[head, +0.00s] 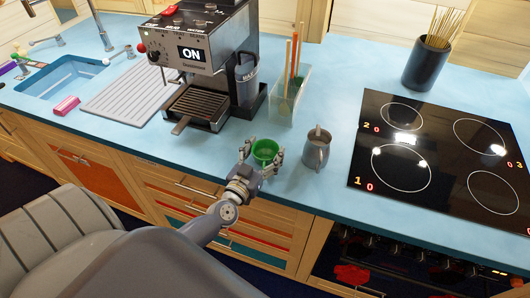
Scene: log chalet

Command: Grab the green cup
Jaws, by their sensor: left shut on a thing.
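The green cup (265,149) stands on the blue countertop near its front edge, in the middle of the head view. My left gripper (262,156) reaches over the counter edge with one finger on each side of the cup and is shut on it. The cup's near lower side is partly hidden by the gripper. My right gripper is not in view.
A grey metal pitcher (316,150) stands just right of the cup. A coffee machine (203,60) and a clear container with sticks (289,97) stand behind. A black cooktop (440,150) lies at right, a blue sink (66,78) at far left.

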